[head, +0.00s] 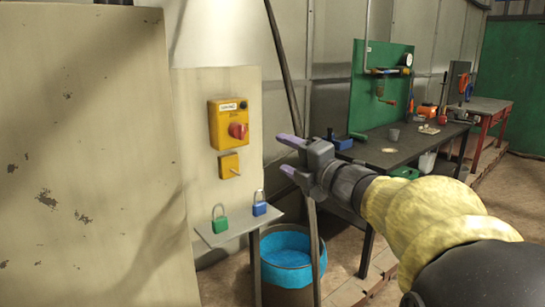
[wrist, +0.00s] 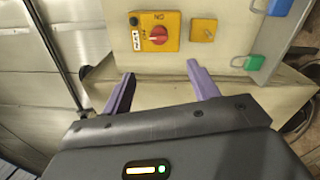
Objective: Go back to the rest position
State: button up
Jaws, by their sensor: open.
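My gripper (head: 287,156) is open and empty, with two purple fingers, at the middle of the head view. It also shows in the wrist view (wrist: 160,92), its fingers spread below the yellow switch box. My arm reaches in from the lower right, wrapped in a yellow cover. The gripper appears apart from the panel and the padlocks; nothing is between its fingers.
A yellow switch box (head: 228,112) with a red knob is on a pale panel. A green padlock (head: 220,224) and a blue padlock (head: 260,208) stand on a small shelf (head: 238,230). A blue-lined bin (head: 287,255) stands below. A dark workbench (head: 400,150) stands behind.

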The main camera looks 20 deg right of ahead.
notch_tip(320, 180, down, 18)
jog(key=m+g+h, duration=0.4)
jog(key=m+h, duration=0.3)
jog(key=m, duration=0.8)
jog(key=s+a+f+m+g, duration=0.4)
jog(key=s+f+m+g, duration=0.1)
jog(key=s+f, duration=0.35)
jog(key=s+a+f+m+g, duration=0.4)
jog(key=s+f+g, duration=0.2)
jog(key=s+f, duration=0.3)
jog(key=w+p+v, duration=0.2)
jog(key=p+v, duration=0.9)
jog(key=p, duration=0.1)
jog(key=w+d+r+p+v, duration=0.1)
jog(key=w+p+v, duration=0.1)
jog(key=p+v, duration=0.9)
jog(key=shift+w+r+y+p, duration=0.35)
jog(key=shift+w+p, duration=0.25)
jog(key=shift+w, duration=0.15)
jog(key=shift+a, duration=0.15)
